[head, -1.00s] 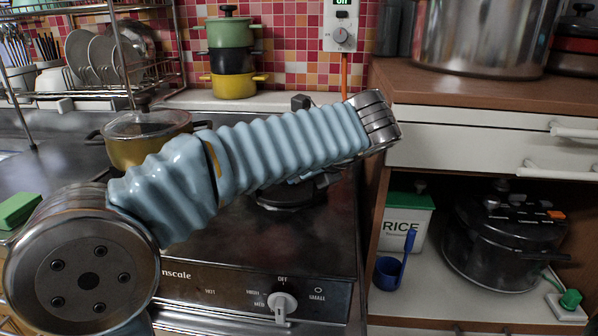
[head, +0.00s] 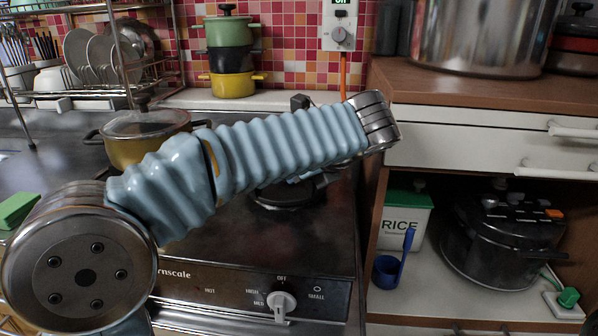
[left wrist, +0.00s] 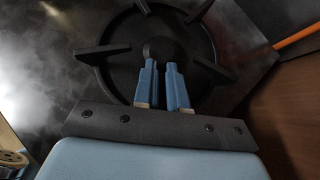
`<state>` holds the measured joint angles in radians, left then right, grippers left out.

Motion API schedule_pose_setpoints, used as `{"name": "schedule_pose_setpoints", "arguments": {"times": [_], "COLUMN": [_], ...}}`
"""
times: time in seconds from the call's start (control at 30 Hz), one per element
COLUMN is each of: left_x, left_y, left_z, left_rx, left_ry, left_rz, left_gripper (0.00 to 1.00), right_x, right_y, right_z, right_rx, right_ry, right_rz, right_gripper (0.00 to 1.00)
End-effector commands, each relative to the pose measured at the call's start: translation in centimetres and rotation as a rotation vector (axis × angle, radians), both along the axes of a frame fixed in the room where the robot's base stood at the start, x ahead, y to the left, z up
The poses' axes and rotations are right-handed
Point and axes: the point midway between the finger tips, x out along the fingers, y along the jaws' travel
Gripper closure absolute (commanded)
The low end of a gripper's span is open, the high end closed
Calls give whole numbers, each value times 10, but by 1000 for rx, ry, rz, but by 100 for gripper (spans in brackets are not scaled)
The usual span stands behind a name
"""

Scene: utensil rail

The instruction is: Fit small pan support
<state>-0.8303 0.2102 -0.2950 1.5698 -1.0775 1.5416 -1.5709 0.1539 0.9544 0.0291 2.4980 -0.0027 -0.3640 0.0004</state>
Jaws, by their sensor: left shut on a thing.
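The small pan support (left wrist: 103,50) is a black ring with prongs. In the left wrist view it lies at the burner spot on the stove top, around a dark round centre; I cannot tell whether it is fully seated. My left gripper (left wrist: 161,70) has two blue fingers close together, shut on the pan support at its near side. The exact grip is hard to see against the dark metal. In the head view, part of the dark support (head: 287,197) shows below my left arm, which hides most of the gripper. My right gripper is not in view.
A yellow lidded pot (head: 140,150) stands at the back left of the stove (head: 215,225). Stacked pots (head: 231,60) stand behind. A control knob (head: 281,301) is on the stove front. A wooden counter (head: 400,80) and an open shelf are on the right.

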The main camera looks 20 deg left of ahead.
Motion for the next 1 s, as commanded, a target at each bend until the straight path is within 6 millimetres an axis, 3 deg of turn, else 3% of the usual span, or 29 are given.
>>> {"name": "schedule_pose_setpoints", "arguments": {"times": [1.0], "left_x": [0], "left_y": [1], "left_z": [-15], "left_rx": [1], "left_ry": [3], "left_rz": [3], "left_gripper": [100], "right_x": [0], "right_y": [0], "right_z": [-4], "right_rx": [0], "right_ry": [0], "right_rz": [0], "right_gripper": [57]}}
